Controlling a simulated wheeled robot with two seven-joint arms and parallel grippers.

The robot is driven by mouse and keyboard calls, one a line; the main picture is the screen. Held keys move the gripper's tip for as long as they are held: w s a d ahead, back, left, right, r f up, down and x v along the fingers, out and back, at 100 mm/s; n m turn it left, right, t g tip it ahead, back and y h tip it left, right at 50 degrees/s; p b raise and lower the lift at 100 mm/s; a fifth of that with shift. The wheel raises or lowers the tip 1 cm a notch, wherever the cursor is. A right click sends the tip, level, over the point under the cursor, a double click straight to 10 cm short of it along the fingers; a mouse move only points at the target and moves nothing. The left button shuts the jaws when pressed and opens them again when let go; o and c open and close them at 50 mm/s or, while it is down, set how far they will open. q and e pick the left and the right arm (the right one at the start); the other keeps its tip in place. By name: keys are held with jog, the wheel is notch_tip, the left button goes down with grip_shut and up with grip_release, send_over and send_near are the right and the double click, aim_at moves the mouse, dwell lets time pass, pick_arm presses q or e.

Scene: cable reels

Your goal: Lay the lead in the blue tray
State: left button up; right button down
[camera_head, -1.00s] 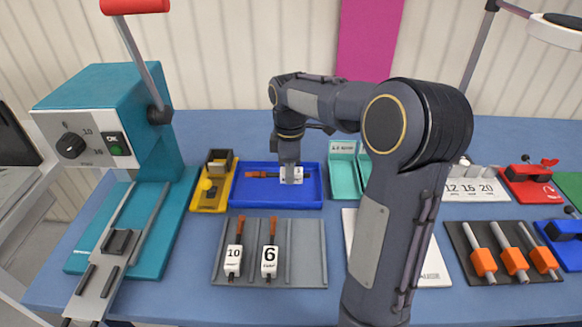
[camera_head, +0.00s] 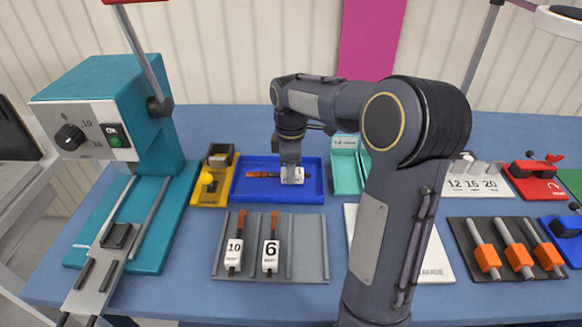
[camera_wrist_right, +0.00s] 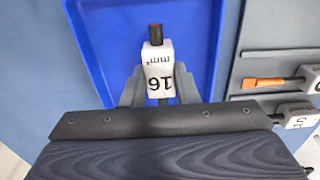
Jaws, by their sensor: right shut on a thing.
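The lead, a dark cable with a copper-brown end and a white tag, lies level in the blue tray (camera_head: 256,197) in the head view. Its tag (camera_wrist_right: 160,72) reads 16 mm² in the right wrist view, with the dark and orange end (camera_wrist_right: 156,35) pointing away over the tray floor. My right gripper (camera_head: 291,178) is shut on the lead at its tag, low inside the tray at the right half. The grey fingers (camera_wrist_right: 147,88) sit either side of the tag. Whether the lead touches the floor is hard to tell. My left gripper is not in view.
A grey rack (camera_head: 305,250) in front of the tray holds leads tagged 10 (camera_head: 233,255) and 6 (camera_head: 270,257). A yellow holder (camera_head: 208,192) stands left of the tray, teal bins (camera_head: 346,170) right. A teal press (camera_head: 110,110) stands far left.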

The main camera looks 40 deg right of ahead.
jog(key=shift+f, duration=0.55)
jog(key=c, duration=1.1)
grip_release()
jog(key=shift+o, duration=0.2)
notch_tip(320, 180, up, 8)
jog(key=shift+f, duration=0.1)
